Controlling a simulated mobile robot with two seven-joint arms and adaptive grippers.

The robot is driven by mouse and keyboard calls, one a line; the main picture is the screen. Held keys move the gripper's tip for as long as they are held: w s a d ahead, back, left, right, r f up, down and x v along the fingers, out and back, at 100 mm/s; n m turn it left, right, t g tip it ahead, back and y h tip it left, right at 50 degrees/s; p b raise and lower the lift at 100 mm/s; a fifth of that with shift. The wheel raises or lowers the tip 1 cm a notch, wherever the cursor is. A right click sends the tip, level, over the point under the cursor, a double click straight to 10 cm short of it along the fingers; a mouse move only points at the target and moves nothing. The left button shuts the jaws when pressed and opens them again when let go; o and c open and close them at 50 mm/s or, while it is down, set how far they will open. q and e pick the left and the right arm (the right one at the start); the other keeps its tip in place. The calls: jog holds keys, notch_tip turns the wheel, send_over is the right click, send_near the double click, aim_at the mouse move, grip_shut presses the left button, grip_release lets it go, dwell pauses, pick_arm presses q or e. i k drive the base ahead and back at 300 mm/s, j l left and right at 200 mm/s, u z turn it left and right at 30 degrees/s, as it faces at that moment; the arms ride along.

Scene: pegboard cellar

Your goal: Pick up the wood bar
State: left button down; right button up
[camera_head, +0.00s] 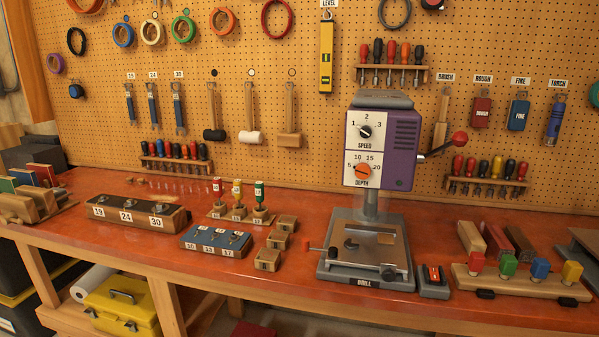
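Several short bars lie side by side at the right of the red workbench top (280,275). The leftmost is a pale wood-coloured bar (470,237); beside it are a reddish-brown bar (496,239) and a darker bar (519,240). I cannot tell for sure which one is the wood bar, though the pale one looks most like bare wood. Their near ends are partly hidden by a wooden rack (525,284) with red, green, blue and yellow blocks. Neither of my grippers is in view.
A purple drill press (400,150) stands left of the bars, with a red-knobbed lever (457,139) reaching right above them. A small switch box (433,282) sits beside its base. Tools hang on the pegboard (300,100) behind. Numbered blocks and trays fill the left.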

aim_at(496, 240)
jog(key=z, duration=1.85)
